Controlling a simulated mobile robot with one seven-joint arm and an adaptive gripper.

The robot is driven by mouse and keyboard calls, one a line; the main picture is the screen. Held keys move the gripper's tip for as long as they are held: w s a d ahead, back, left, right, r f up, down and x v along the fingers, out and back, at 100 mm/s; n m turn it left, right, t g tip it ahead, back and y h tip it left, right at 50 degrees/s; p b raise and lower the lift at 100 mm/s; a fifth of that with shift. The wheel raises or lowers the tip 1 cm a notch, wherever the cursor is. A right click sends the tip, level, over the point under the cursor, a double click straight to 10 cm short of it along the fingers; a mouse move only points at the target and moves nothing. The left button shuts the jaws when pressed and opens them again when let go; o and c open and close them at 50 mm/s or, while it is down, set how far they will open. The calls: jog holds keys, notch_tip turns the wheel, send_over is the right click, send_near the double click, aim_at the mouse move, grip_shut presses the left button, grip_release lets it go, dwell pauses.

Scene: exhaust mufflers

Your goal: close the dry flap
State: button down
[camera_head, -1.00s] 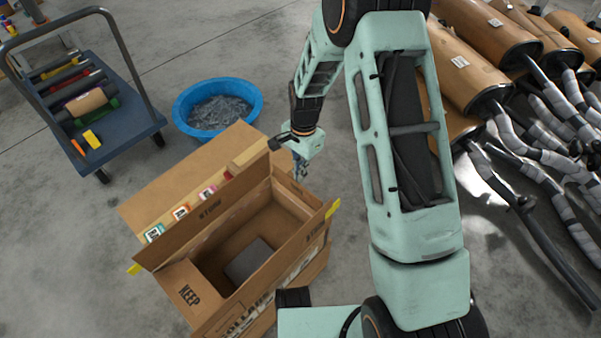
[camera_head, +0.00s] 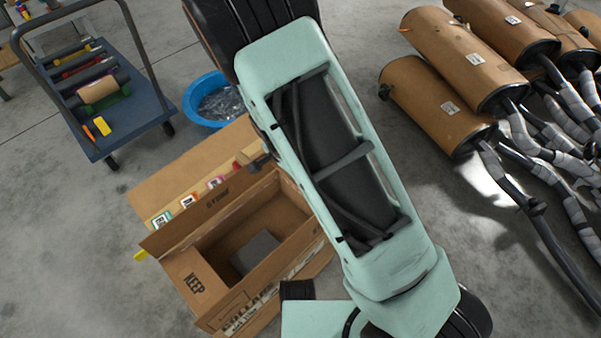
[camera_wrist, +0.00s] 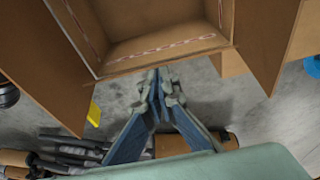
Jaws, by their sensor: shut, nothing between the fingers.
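An open cardboard box (camera_head: 235,318) stands on the floor in the head view, a grey block (camera_head: 257,250) inside. A flap marked KEEP (camera_head: 195,283) lies outward at its left end, and a flap marked STORE (camera_head: 205,213) stands along its far side. No flap reading DRY is legible; my arm hides the box's far right end. Brown flaps spread left (camera_wrist: 45,60) and right (camera_wrist: 268,40); contact cannot be told.
A blue tub (camera_head: 196,103) with grey scraps stands behind the box. A blue cart (camera_head: 125,125) with parts is at upper left. Large brown mufflers (camera_head: 430,105) with wrapped pipes fill the right. Floor at left is clear.

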jog(key=s+a+f+t+h+b, duration=0.1)
jog(key=s+a+f+t+h, duration=0.1)
jog(key=s+a+f, duration=0.3)
jog(key=shift+s+a+f, duration=0.2)
jog(key=shift+f, duration=1.85)
jog(key=shift+b, duration=0.3)
